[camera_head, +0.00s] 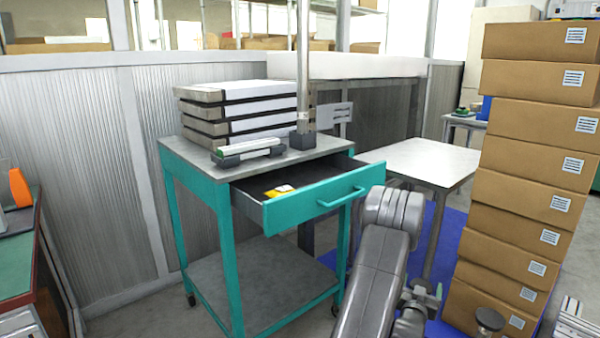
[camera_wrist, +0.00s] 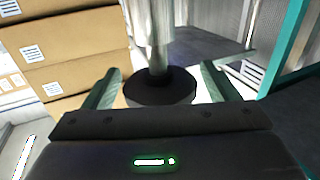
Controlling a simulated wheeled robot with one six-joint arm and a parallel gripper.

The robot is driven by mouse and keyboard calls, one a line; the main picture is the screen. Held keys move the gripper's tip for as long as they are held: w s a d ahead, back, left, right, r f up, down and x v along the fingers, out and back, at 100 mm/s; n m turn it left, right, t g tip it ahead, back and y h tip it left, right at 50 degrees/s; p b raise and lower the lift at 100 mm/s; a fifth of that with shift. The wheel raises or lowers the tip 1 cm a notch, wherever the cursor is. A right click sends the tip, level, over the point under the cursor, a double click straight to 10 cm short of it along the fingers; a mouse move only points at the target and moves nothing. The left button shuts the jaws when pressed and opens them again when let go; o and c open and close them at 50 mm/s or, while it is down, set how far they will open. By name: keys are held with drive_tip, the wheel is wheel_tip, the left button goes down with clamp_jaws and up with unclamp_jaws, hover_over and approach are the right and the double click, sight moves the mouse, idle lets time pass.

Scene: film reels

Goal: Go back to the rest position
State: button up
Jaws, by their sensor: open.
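My gripper (camera_wrist: 158,82) shows in the wrist view with its two fingers spread wide apart. It is open, and I see nothing clamped in it. A dark round disc (camera_wrist: 160,90) under a silver post shows between the fingers; I cannot tell how far off it is. In the head view my arm reaches up from the bottom edge, right of the teal cart (camera_head: 226,260), and bends back down. I cannot make out the fingers there. The cart's drawer (camera_head: 315,200) is pulled open, with a small yellow item (camera_head: 279,191) inside.
A tall stack of cardboard boxes (camera_head: 530,200) stands close on the right. A low white-topped table (camera_head: 425,165) is behind the arm. The cart top holds stacked flat cases (camera_head: 240,112) and a post. A green-topped bench (camera_head: 15,262) is at the left edge.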

drive_tip(key=shift+r+m+g+h+p, duration=0.2)
drive_tip(key=shift+m+g+h+p, duration=3.15)
drive_tip(key=shift+p, duration=1)
drive_tip(key=v, duration=1.2)
drive_tip(key=shift+a+f+p, duration=0.2)
drive_tip(key=shift+a+p, duration=0.05)
drive_tip(key=shift+p, duration=0.1)
drive_tip(key=shift+s, duration=0.1)
drive_tip(key=shift+a+r+n, duration=0.1)
drive_tip(key=shift+n, duration=0.15)
